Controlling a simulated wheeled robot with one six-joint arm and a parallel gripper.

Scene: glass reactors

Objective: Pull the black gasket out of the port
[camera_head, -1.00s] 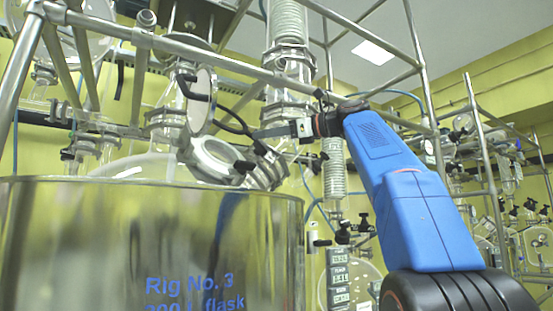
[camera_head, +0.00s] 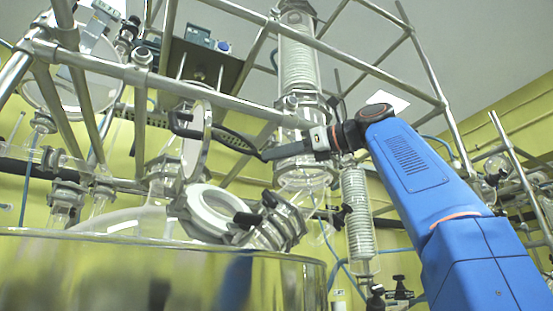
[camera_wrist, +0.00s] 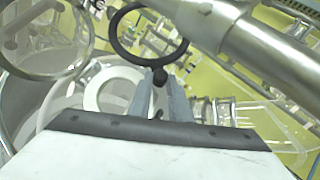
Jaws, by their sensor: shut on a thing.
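My gripper (camera_head: 268,153) is shut on the black gasket (camera_head: 235,141), a thin ring with a small tab. In the wrist view the gripper (camera_wrist: 160,82) pinches the tab, and the gasket (camera_wrist: 113,34) stands out beyond the fingertips, with its open middle visible. The port (camera_head: 212,211) is a tilted glass neck with a white rim and a clamp, below and left of the fingertips in the head view. Its white rim (camera_wrist: 94,98) also shows in the wrist view, below and left of the gasket. The gasket appears clear of the rim.
A round glass lid (camera_head: 197,140) hangs open, close beside the far end of the gasket. A metal frame bar (camera_head: 190,90) crosses above my gripper. A coiled glass condenser (camera_head: 298,55) rises behind it. The large metal vessel (camera_head: 130,270) fills the lower left.

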